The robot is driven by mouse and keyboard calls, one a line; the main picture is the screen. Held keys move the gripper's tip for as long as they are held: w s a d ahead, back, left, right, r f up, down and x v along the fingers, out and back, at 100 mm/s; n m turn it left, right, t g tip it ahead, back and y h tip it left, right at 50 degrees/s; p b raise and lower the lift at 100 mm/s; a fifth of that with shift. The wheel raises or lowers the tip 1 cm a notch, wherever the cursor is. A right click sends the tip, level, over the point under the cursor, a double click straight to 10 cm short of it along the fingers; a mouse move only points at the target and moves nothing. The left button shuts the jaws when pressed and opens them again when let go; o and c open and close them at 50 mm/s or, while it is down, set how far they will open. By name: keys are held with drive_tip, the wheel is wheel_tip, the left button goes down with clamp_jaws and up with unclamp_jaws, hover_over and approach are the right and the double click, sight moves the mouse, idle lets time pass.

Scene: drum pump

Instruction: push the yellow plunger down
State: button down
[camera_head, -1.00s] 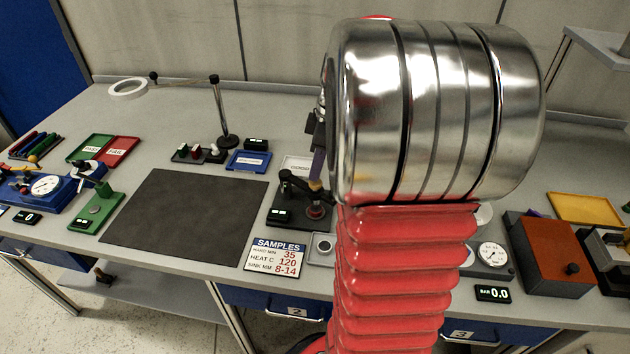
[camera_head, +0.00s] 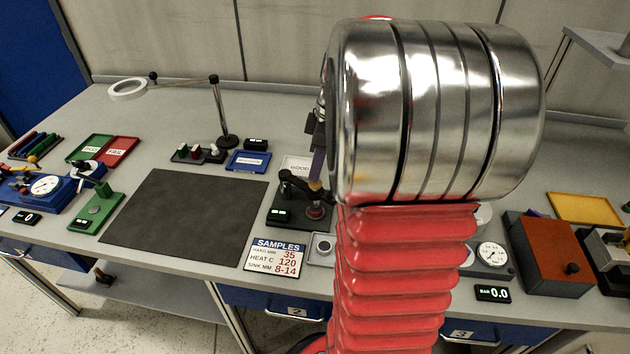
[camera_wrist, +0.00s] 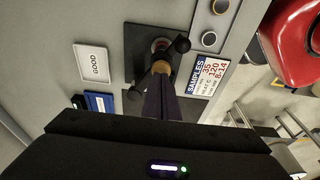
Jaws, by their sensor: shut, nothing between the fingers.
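The yellow plunger (camera_head: 315,186) shows as a small tan-yellow piece above a black base (camera_head: 287,210), over a red round part. In the wrist view the plunger (camera_wrist: 161,67) shows just beyond my fingertips. My gripper (camera_head: 317,176) is shut and empty, pointing down at the plunger's top; it also shows in the wrist view (camera_wrist: 160,80). I cannot tell whether the fingertips touch the plunger. My fingers hide part of its top.
A SAMPLES card (camera_head: 274,254) lies in front of the base. A white GOOD tray (camera_wrist: 92,63) and a blue tray (camera_head: 248,161) lie behind it. A dark mat (camera_head: 185,212) is clear to the left. My arm hides much of the bench to the right.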

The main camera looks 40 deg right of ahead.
drive_tip(key=shift+f, duration=0.95)
idle(0.7)
drive_tip(key=shift+r, duration=3.55)
drive_tip(key=shift+m, duration=0.3)
